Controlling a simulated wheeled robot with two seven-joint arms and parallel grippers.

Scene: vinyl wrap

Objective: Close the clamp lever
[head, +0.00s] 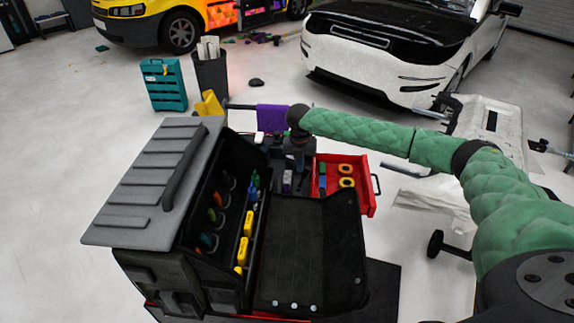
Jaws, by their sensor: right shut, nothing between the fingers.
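My right arm, in a green padded sleeve, reaches in from the right across the back of a tool cart. Its dark gripper (298,158) points down behind the cart's black top, among small dark parts. It is shut and holds nothing. A purple roll (272,118) hangs on a dark horizontal rod (240,106) just left of my wrist. I cannot clearly make out the clamp lever; dark parts and my wrist crowd that spot. My left gripper is not in view.
The cart has a raised grey lid (150,180), a black mat top (310,250) and an open red drawer (360,190) with yellow rolls. A teal drawer box (164,85), a dark bin (211,75) and a white car (390,60) stand behind. Floor at left is clear.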

